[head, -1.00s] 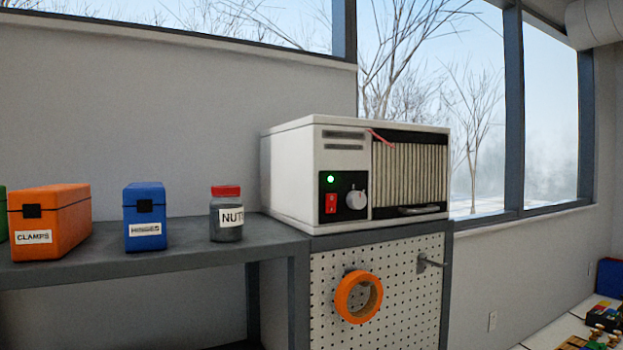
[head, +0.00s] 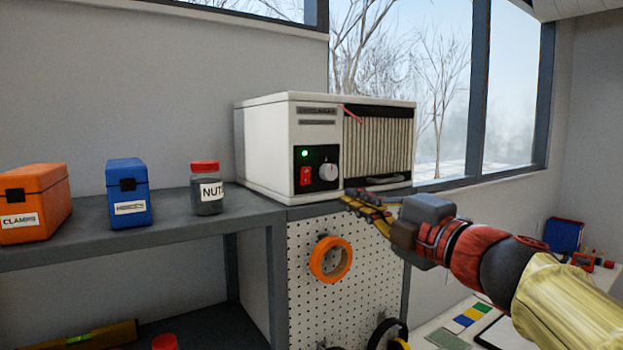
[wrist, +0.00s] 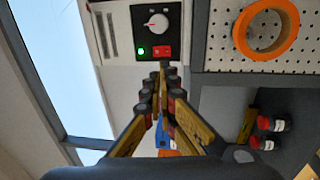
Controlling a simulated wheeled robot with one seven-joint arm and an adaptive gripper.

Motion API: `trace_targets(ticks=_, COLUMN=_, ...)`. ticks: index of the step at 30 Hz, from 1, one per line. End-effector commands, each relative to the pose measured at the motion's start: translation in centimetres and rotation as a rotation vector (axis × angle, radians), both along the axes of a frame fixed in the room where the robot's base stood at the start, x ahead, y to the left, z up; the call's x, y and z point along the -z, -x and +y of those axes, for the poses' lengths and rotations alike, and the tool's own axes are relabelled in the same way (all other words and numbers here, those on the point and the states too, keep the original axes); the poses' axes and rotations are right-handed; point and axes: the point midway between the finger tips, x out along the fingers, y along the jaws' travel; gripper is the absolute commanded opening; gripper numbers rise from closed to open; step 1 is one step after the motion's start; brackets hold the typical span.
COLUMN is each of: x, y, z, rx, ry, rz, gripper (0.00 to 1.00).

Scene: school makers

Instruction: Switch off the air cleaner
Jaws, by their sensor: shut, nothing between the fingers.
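The air cleaner (head: 265,150) is a white box with a pleated grille, on the end of a grey shelf. Its black panel carries a lit green light (head: 305,154), a red switch (head: 305,176) and a pale knob (head: 328,172). In the wrist view the red switch (wrist: 162,51) and the green light (wrist: 141,52) show beyond my fingertips. My gripper (head: 346,199) is shut and empty, low in front of the cleaner's lower front edge, to the right of the switch. In the wrist view my gripper (wrist: 158,82) points toward the panel. I cannot tell whether it touches the cleaner.
A jar of nuts (head: 206,195), a blue box (head: 129,198) and an orange clamps box (head: 35,205) stand on the grey shelf (head: 170,215) to the left. An orange tape ring (head: 322,276) hangs on the pegboard (head: 375,265) below the cleaner. Windows are behind.

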Motion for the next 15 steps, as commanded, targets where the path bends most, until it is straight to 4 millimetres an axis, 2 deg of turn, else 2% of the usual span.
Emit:
trace_targets(ticks=8, x=-0.1, y=-0.2, z=0.1, rx=0.002, ry=-0.002, rz=0.000, gripper=0.00)
trace_targets(ticks=15, x=-0.4, y=-2.4, z=1.7, rx=0.000, ry=-0.002, rz=0.003, gripper=0.00)
